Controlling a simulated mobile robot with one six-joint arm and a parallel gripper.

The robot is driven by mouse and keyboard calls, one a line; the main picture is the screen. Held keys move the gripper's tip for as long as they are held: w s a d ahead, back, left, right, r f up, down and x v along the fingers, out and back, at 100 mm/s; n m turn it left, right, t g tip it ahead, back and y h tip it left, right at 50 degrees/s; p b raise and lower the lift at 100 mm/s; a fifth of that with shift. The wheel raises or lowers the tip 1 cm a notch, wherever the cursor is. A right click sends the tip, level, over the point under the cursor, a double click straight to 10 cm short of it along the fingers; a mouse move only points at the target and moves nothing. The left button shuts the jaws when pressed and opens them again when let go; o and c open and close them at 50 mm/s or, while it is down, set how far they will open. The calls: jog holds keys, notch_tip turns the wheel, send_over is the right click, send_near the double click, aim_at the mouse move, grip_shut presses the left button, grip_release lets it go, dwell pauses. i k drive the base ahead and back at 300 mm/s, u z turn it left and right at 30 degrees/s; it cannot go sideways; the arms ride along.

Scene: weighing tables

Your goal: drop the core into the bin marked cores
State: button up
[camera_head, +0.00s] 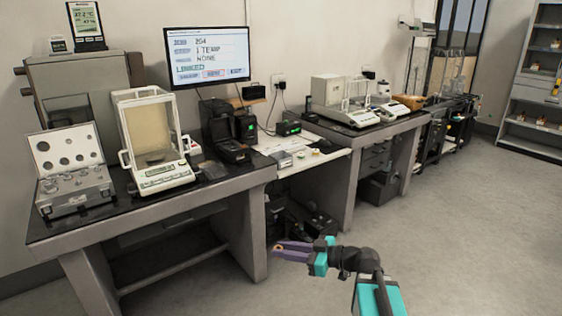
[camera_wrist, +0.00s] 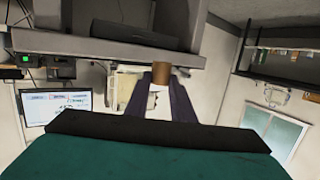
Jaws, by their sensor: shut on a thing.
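The core (camera_wrist: 161,71) is a small brown cylinder in the wrist view, between the tips of my gripper's purple fingers. In the head view it shows as a small brown spot. My gripper (camera_head: 279,250) is shut on the core and holds it over open floor, in front of the gap between the two weighing tables. No bin with a readable cores mark shows in either view. Dark containers (camera_head: 300,218) stand low in that gap, but I cannot read any mark on them.
The near table (camera_head: 150,222) carries a balance (camera_head: 160,178), a case of weights (camera_head: 80,200) and a label printer (camera_head: 225,150). A screen (camera_head: 207,57) hangs above. A second table (camera_head: 340,130) stands farther right. The floor (camera_head: 460,230) on the right is clear.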

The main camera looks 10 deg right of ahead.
aim_at(283, 164)
jog(key=u, duration=0.2)
jog(key=i, duration=1.45)
jog(key=z, duration=0.35)
